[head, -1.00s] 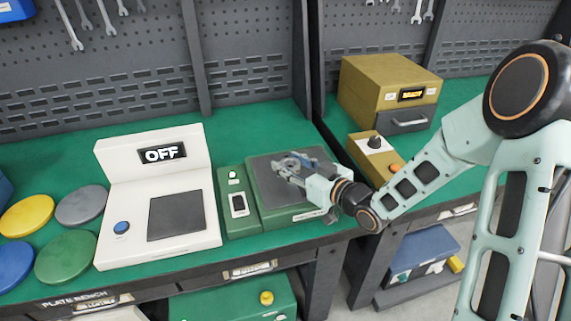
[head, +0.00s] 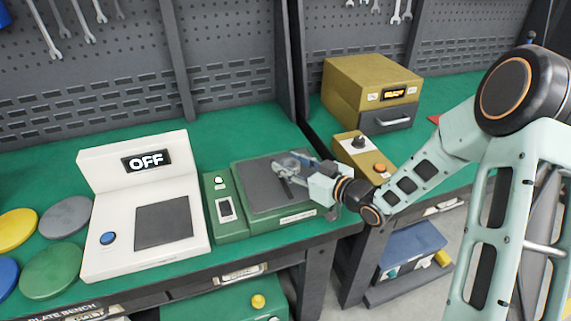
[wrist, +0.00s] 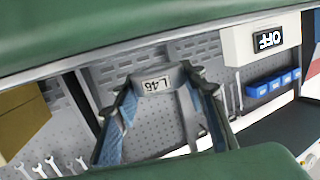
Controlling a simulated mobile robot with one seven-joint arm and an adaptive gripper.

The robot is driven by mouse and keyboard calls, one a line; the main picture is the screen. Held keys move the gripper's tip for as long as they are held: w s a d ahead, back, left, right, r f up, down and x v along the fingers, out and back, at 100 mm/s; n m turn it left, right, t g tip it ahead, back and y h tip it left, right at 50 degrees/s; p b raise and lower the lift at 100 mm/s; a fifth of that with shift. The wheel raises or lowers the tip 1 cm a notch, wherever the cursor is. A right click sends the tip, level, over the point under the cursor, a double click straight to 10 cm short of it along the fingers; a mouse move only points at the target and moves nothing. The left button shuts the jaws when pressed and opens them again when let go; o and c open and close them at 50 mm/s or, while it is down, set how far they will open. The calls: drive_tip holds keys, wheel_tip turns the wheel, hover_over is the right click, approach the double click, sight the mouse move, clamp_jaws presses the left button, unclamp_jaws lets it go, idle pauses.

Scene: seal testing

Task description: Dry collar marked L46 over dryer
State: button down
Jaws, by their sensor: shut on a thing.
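My gripper (head: 294,167) is shut on a grey ring-like collar (head: 285,161) over the dark top plate of a green bench unit (head: 300,214). In the wrist view the collar (wrist: 178,75) sits between the blue-lined fingers (wrist: 158,120), its white L46 label (wrist: 154,85) upside down. I cannot tell whether the collar touches the plate. No name on the green unit is readable, so I cannot tell if it is the dryer. A green control box (head: 225,207) with a switch adjoins it on the left.
A white tester (head: 190,238) reading OFF stands left, beside coloured discs (head: 52,270). On the right are a yellow cabinet (head: 345,80) with a drawer and a yellow control box (head: 362,155) with a knob. A pegboard (head: 235,50) rises behind.

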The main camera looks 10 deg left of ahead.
drive_tip(key=shift+w+d+r, duration=0.1)
drive_tip(key=shift+w+d, duration=0.55)
drive_tip(key=shift+d, duration=0.35)
wheel_tip(320, 180, up, 9)
drive_tip(key=p, duration=0.7)
